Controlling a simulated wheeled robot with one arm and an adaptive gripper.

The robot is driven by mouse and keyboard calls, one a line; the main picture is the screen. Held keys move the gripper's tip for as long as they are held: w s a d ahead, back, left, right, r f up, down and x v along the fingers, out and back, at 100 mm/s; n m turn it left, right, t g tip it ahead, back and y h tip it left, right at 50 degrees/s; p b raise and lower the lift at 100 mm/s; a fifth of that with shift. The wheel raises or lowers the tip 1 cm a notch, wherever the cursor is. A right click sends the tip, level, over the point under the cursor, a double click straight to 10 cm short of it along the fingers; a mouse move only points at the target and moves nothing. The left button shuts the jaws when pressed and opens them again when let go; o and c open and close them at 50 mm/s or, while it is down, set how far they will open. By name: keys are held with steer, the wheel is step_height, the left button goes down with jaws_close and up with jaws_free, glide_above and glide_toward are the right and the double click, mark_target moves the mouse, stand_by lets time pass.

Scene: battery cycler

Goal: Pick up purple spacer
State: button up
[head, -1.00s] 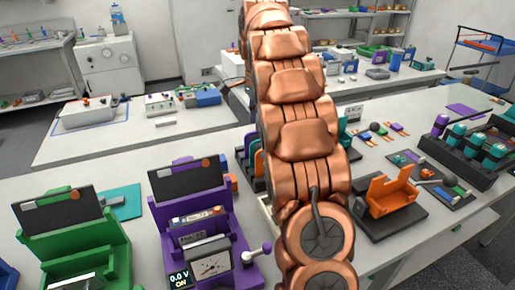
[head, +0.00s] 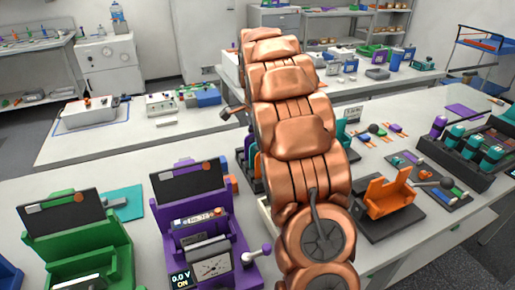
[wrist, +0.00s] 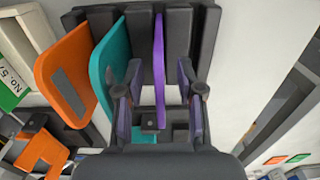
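The purple spacer (wrist: 159,48) is a thin upright plate standing in a dark slotted rack (wrist: 101,14) in the wrist view. Beside it on the left stand a teal spacer (wrist: 112,62) and an orange spacer (wrist: 66,72). My gripper (wrist: 161,95) is open, with one finger on each side of the purple spacer's near edge. Gaps show between the spacer and both fingers. In the head view my copper arm covers most of the rack and my gripper.
A purple cycler (head: 212,235) and a green cycler (head: 85,255) stand on the near bench left of my arm. An orange holder on a dark base (head: 390,192) and a black rack of bottles (head: 470,150) stand to the right.

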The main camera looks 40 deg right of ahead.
steer(key=shift+f, duration=0.1)
steer(key=shift+c, duration=0.2)
jaws_close()
stand_by(0.5)
